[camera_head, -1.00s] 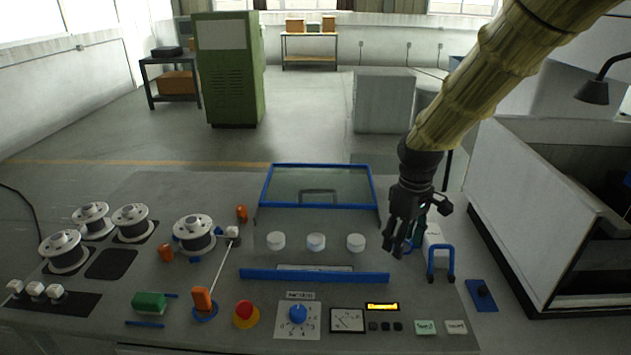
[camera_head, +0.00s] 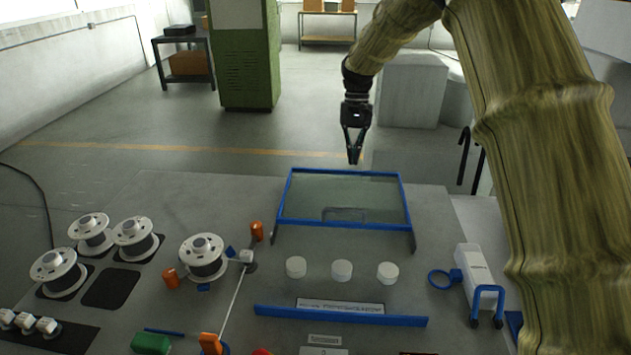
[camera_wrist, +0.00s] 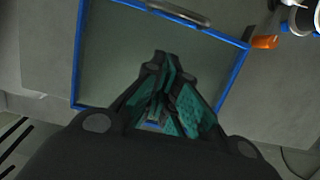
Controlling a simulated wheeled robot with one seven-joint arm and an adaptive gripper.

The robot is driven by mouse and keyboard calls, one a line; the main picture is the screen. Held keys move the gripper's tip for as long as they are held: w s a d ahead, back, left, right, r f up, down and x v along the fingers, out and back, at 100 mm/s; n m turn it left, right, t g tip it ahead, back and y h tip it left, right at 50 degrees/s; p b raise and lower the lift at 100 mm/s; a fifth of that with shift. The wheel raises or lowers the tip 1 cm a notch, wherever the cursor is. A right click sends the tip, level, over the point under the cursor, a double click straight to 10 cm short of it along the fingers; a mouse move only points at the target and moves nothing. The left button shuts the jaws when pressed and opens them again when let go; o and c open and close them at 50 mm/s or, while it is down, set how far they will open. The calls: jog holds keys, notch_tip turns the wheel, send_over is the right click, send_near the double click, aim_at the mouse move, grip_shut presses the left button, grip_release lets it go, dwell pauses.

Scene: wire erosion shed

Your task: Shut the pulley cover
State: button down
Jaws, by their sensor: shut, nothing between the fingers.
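The pulley cover (camera_head: 345,197) is a clear panel in a blue frame with a grey handle near its front edge. It stands raised at the back of the grey worktop, behind three white pulleys (camera_head: 342,270), which lie uncovered. In the wrist view the cover (camera_wrist: 110,60) spreads behind my fingers, its handle at the top. My gripper (camera_head: 354,158) is shut and empty, pointing down just above or behind the cover's far blue edge. Its fingertips also show in the wrist view (camera_wrist: 158,62). I cannot tell whether they touch the frame.
A blue bar (camera_head: 340,316) lies in front of the pulleys. White spools (camera_head: 203,256) and orange pieces stand to the left. A white block with a blue loop (camera_head: 487,305) is at the right.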

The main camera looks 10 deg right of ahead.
jog(key=p+x, duration=0.1)
jog(key=x, duration=0.1)
jog(key=p+x, duration=0.1)
jog(key=x, duration=0.2)
jog(key=p+x, duration=0.1)
jog(key=x, duration=0.2)
jog(key=shift+w+a, duration=0.3)
jog(key=shift+w, duration=0.15)
jog(key=s+p, duration=0.1)
jog(key=s+a+f+p, duration=0.1)
jog(key=s, duration=0.1)
jog(key=shift+s+a+f, duration=0.1)
jog(key=shift+f, duration=0.15)
jog(key=shift+s+f, duration=0.15)
jog(key=shift+s, duration=0.35)
jog(key=shift+f, duration=0.1)
